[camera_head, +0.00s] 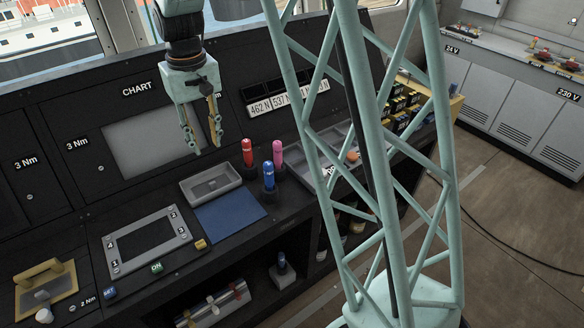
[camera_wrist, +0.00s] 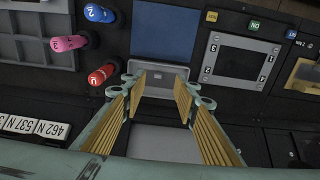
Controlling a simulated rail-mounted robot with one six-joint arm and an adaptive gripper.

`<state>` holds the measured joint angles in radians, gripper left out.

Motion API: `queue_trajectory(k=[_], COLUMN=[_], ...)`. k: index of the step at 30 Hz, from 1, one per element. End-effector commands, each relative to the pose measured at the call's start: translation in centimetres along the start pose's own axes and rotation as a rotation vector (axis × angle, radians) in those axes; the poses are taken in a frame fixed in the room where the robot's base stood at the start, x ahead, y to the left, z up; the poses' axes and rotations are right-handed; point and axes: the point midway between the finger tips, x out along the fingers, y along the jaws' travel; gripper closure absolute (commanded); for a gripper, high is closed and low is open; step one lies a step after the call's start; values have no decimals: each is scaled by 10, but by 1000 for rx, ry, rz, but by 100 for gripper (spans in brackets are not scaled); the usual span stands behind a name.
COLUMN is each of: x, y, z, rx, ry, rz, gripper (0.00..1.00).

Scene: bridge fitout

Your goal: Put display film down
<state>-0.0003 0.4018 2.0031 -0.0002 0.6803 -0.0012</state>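My gripper (camera_head: 202,148) hangs in front of the chart panel, above the console. Its two fingers are apart, and I see nothing between them in the wrist view (camera_wrist: 158,96). I cannot make out a separate display film in either view. The dark display (camera_head: 146,240) lies in a grey frame with corners numbered 1 to 4, and shows in the wrist view (camera_wrist: 236,63) too. A shallow grey tray (camera_head: 189,195) sits on the console below my gripper; in the wrist view (camera_wrist: 158,68) it lies beyond the fingertips. A blue mat (camera_head: 230,218) lies beside the tray.
Red (camera_head: 247,152), pink (camera_head: 278,152) and blue (camera_head: 268,175) capped tools stand upright right of the tray. A yellow-framed panel (camera_head: 45,287) is at the left. A mint lattice column (camera_head: 385,170) blocks part of the head view. The blue mat is bare.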

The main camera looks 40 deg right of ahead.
Motion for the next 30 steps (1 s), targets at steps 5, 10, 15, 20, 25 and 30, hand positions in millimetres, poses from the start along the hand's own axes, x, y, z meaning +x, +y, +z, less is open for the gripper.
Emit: queue_trajectory(k=[5,10,15,20,25,30], x=[-34,-63,-89,-112,-135,-155], y=[0,0,0,0,0,0], z=[22,43,66,89,114,141], rx=[0,0,0,0,0,0], ry=[21,39,58,75,94,112], rz=[0,0,0,0,0,0], gripper=[72,72,72,72,72,72])
